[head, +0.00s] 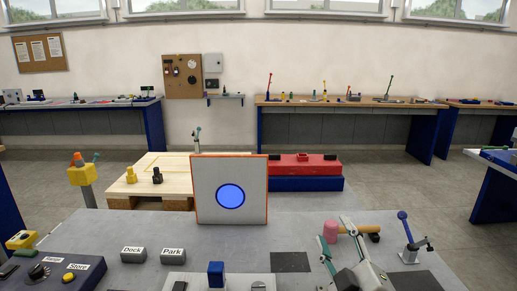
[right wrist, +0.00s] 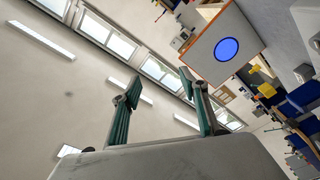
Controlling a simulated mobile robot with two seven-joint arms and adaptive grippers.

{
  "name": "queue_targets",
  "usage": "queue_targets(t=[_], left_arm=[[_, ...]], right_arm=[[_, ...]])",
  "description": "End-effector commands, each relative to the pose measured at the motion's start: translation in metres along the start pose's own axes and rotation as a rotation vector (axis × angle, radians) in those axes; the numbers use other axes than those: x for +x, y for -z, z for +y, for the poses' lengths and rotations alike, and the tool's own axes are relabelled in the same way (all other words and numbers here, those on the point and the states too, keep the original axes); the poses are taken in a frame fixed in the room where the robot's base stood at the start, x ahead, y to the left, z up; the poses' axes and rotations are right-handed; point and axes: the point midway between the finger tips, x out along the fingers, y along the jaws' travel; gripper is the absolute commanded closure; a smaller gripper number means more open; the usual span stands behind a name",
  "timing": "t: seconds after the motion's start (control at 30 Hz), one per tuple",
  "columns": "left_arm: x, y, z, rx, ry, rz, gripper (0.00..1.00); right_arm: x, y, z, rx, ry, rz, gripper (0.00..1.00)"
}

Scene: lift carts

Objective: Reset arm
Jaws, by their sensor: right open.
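My right gripper (head: 336,240) shows at the lower right of the head view, above the grey bench (head: 225,238). Its two fingers are spread apart with nothing between them. In the right wrist view the gripper (right wrist: 160,88) points up toward the wall and windows, with its teal-padded fingers apart and empty. A mallet with a pink head (head: 330,231) and wooden handle appears just behind the fingers in the head view; I cannot tell whether they touch. My left gripper is not in view.
An upright panel with a blue disc (head: 230,196) stands at the bench's far edge. A blue-knobbed lever (head: 407,232) is at the right. Dock (head: 132,254) and Park (head: 173,254) blocks are left of centre. A pallet (head: 140,188) and red-blue box (head: 305,172) are behind.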

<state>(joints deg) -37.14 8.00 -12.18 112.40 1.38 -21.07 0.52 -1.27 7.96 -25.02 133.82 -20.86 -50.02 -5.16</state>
Motion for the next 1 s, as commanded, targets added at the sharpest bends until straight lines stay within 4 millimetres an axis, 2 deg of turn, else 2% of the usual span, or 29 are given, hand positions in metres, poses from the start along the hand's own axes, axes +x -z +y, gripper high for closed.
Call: queue_targets(t=[0.03,0.17,0.2,0.3,0.4,0.6,0.87,1.0], left_arm=[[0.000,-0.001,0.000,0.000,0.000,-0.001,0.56],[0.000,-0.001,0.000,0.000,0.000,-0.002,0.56],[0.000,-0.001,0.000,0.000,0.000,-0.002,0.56],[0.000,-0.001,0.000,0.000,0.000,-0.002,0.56],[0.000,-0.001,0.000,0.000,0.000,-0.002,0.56],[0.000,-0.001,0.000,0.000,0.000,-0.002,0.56],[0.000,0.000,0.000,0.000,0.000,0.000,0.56],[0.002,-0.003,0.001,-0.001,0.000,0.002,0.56]], right_arm=[[-0.011,-0.033,-0.011,0.007,0.036,-0.087,0.56],[-0.048,-0.112,-0.035,0.012,0.126,-0.307,0.56],[-0.062,-0.135,-0.042,0.011,0.155,-0.373,0.56],[-0.100,-0.183,-0.056,0.003,0.220,-0.523,0.56],[-0.133,-0.218,-0.065,-0.006,0.272,-0.635,0.56],[-0.186,-0.262,-0.074,-0.027,0.348,-0.796,0.56],[-0.249,-0.301,-0.078,-0.057,0.430,-0.960,0.56],[-0.241,-0.304,-0.108,-0.003,0.450,-0.914,0.56]])
